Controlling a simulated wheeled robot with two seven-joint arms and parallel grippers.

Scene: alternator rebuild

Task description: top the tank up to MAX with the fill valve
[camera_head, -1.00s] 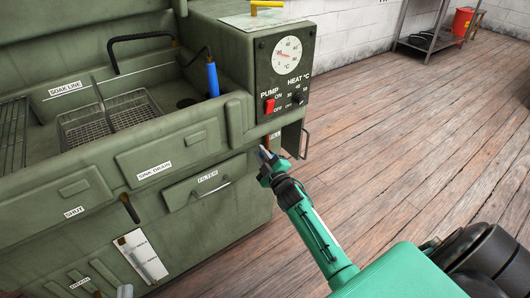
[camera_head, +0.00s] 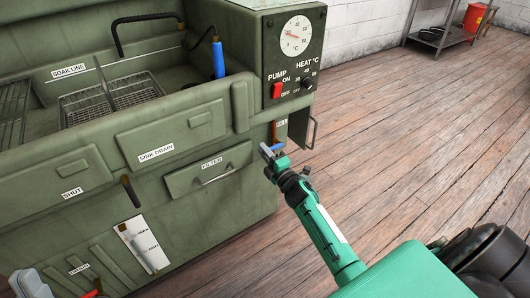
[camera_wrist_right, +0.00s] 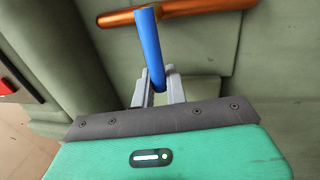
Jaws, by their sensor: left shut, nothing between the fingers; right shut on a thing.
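My right gripper (camera_head: 272,155) is shut on a blue lever (camera_head: 278,147) under the control box. In the right wrist view, the grey fingers (camera_wrist_right: 158,92) hold the lower end of the blue lever (camera_wrist_right: 150,45). Its upper end lies over a copper pipe (camera_wrist_right: 190,8). I take this lever for the fill valve. The green tank (camera_head: 225,195) carries a white gauge plate (camera_head: 142,246) with a clear tube low on its front; its marks and the liquid level are too small to read. My left gripper (camera_head: 32,284) shows only partly at the bottom left edge, shut and empty, apart from the tank.
The control box has a dial (camera_head: 297,36), a red pump switch (camera_head: 278,90) and a heat knob (camera_head: 309,85). A blue-handled hose brush (camera_head: 218,60) stands in the basin. A filter drawer (camera_head: 208,171) is beside my right gripper.

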